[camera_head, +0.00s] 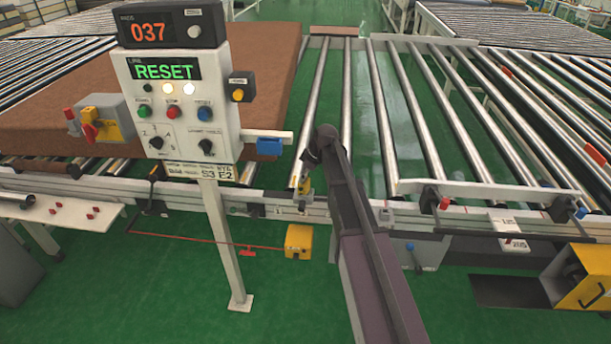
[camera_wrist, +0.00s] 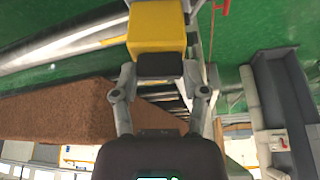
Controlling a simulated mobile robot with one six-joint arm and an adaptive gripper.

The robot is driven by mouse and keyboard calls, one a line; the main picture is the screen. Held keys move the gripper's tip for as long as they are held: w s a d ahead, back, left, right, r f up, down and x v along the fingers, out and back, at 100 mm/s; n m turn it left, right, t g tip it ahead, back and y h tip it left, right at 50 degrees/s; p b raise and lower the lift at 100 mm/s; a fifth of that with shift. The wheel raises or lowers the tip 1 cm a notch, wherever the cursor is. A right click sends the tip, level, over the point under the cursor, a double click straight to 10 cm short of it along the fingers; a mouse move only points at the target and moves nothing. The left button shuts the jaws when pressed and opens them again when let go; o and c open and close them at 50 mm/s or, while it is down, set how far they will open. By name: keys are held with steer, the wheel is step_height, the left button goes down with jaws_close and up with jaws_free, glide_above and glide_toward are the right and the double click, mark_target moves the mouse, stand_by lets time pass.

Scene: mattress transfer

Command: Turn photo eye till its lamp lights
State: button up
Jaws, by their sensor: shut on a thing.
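The photo eye (camera_wrist: 157,28) is a yellow block with a black end in the wrist view. My gripper (camera_wrist: 160,76) is shut on it, with one grey finger on each side of the black end. In the head view a small yellow piece, seemingly the photo eye (camera_head: 304,186), shows at the conveyor's front rail, just below the dark end of my arm. My fingers are mostly hidden there. I can make out no lit lamp on the photo eye; its far faces are hidden.
A control post (camera_head: 180,95) showing RESET stands left of my arm. A brown mattress (camera_head: 50,115) lies on the rollers behind it. The bare rollers (camera_head: 380,120) are clear behind my arm. A yellow box (camera_head: 299,241) sits low beneath the front rail (camera_head: 270,208).

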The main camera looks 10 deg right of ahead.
steer(key=shift+n+g+y, duration=0.3)
steer(key=shift+n+g, duration=0.2)
steer(key=shift+n, duration=0.9)
steer(key=o, duration=1.2)
steer(key=shift+a, duration=0.1)
steer(key=shift+c, duration=0.2)
